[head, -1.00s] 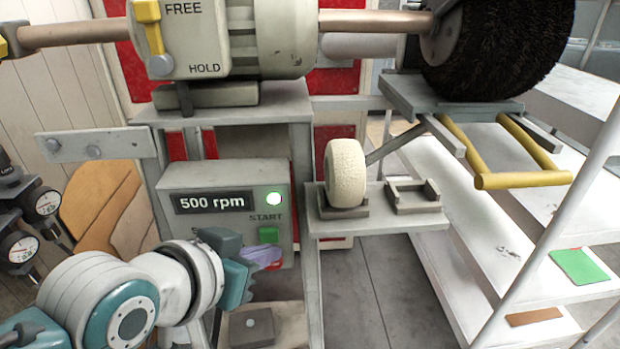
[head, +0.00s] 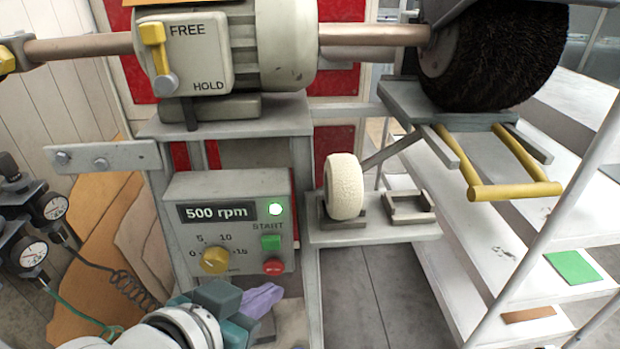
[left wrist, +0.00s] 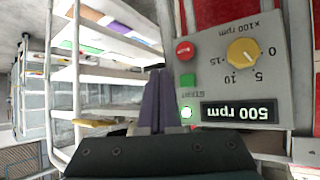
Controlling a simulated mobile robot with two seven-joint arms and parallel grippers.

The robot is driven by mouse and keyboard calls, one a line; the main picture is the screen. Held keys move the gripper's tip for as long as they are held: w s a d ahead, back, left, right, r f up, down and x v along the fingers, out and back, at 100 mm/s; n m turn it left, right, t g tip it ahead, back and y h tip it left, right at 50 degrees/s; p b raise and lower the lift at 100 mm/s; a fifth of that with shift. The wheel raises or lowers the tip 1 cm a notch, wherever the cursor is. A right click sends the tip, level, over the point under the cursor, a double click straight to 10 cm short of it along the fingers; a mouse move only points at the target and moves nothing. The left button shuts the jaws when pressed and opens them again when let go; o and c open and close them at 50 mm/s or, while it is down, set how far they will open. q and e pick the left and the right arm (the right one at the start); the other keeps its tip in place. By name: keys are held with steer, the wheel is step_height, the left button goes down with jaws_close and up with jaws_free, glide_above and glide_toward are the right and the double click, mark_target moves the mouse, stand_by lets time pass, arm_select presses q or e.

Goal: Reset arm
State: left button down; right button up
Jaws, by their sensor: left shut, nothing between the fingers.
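My left gripper (head: 264,299) is low in the head view, below the control box (head: 183,240), with its purple fingers together and empty. The fingers also show in the left wrist view (left wrist: 157,102), beside the box and apart from it as far as I can see. The box has a "500 rpm" display (head: 216,212), a lit green lamp (head: 275,209), a green START button (head: 270,242), a red button (head: 273,267) and a yellow knob (head: 214,261). My right gripper is out of view.
The motor (head: 275,45) with its yellow FREE/HOLD lever (head: 154,46) stands above. The black brush (head: 490,60) is at upper right, over a yellow bar (head: 515,190). A cream wheel (head: 344,186) sits on a small shelf. Gauges (head: 35,250) and white shelves (head: 560,225) flank the area.

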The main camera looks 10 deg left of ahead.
arm_select(q)
steer(key=s+a+r+g+y+p, duration=0.1)
steer(key=s+a+r+g+p, duration=0.25)
steer(key=s+r, duration=0.45)
steer(key=s+a+r+g+y+p, duration=0.1)
steer(key=s+a+r+g+p, duration=0.25)
steer(key=s+r, duration=0.45)
steer(key=w+r+p+v, duration=0.1)
steer(key=w+p+v, duration=0.1)
steer(key=p+v, duration=0.9)
steer(key=w+d+p+v, duration=0.1)
steer(key=w+p+v, duration=0.2)
steer(key=p+v, duration=0.9)
steer(key=w+d+r+p+v, duration=0.1)
steer(key=w+p+v, duration=0.2)
steer(key=p+v, duration=0.8)
steer(key=r+p, duration=0.1)
steer(key=p, duration=0.2)
steer(key=shift+s+r+n+y+p, duration=0.2)
steer(key=shift+n+y+p, duration=0.1)
steer(key=shift+n+p, duration=0.1)
steer(key=shift+d, duration=0.1)
